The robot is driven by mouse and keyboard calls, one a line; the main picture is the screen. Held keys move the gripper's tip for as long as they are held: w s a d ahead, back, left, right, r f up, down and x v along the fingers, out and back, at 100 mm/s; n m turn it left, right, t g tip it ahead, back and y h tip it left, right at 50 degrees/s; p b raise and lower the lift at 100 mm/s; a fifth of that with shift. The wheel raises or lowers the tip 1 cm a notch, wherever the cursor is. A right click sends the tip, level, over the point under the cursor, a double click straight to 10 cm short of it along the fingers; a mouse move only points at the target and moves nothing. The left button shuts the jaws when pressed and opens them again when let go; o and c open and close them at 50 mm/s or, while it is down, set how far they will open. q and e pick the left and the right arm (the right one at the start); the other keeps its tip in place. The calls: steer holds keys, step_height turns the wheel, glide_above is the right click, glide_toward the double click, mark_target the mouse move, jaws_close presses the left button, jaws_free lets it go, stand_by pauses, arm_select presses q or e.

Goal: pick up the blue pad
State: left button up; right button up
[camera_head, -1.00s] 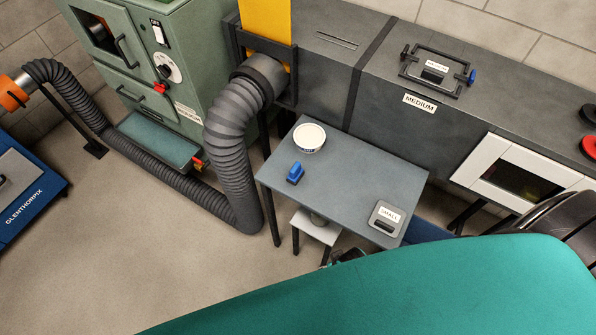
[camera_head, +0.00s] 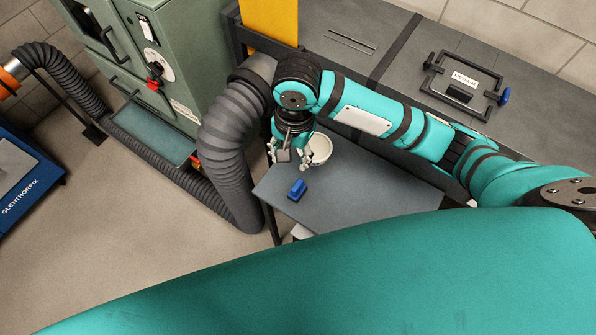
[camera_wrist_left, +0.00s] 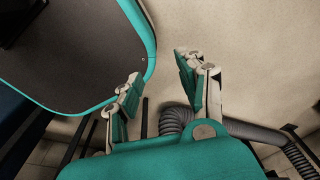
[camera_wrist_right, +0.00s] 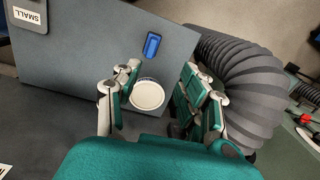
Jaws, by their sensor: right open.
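The blue pad (camera_head: 297,190) lies on the grey table (camera_head: 345,212), near its left edge. It also shows in the right wrist view (camera_wrist_right: 152,45), beyond the white tub. My right gripper (camera_head: 288,158) is open and empty, above the table's back left part and behind the pad in the head view. In the right wrist view its fingers (camera_wrist_right: 152,100) stand apart with the white tub (camera_wrist_right: 147,94) seen between them. My left gripper (camera_wrist_left: 158,92) is open and empty in the left wrist view, over bare floor; it is not in the head view.
The white tub (camera_head: 319,150) stands on the table close to the right gripper. A thick grey hose (camera_head: 228,140) rises just left of the table. A dark duct with a handled hatch (camera_head: 463,85) runs behind. A SMALL-labelled plate (camera_wrist_right: 28,14) lies on the table.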

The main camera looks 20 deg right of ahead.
steer(key=d, duration=0.1)
glide_above(297, 185)
steer(key=shift+m+h, duration=0.3)
steer(key=shift+m, duration=0.1)
step_height(297, 185, down, 10)
steer(key=shift+s+f, duration=0.1)
steer(key=shift+s, duration=0.05)
steer(key=shift+f, duration=0.45)
steer(key=f, duration=0.4)
steer(key=shift+w+f+p, duration=0.2)
steer(key=shift+f+p, duration=0.05)
steer(key=shift+p, duration=0.05)
steer(key=shift+f, duration=0.25)
arm_select(q)
steer(key=shift+s+a+r, duration=0.1)
steer(key=shift+s+r, duration=0.05)
steer(key=shift+s, duration=0.65)
arm_select(e)
steer(key=shift+c, duration=0.2)
jaws_close()
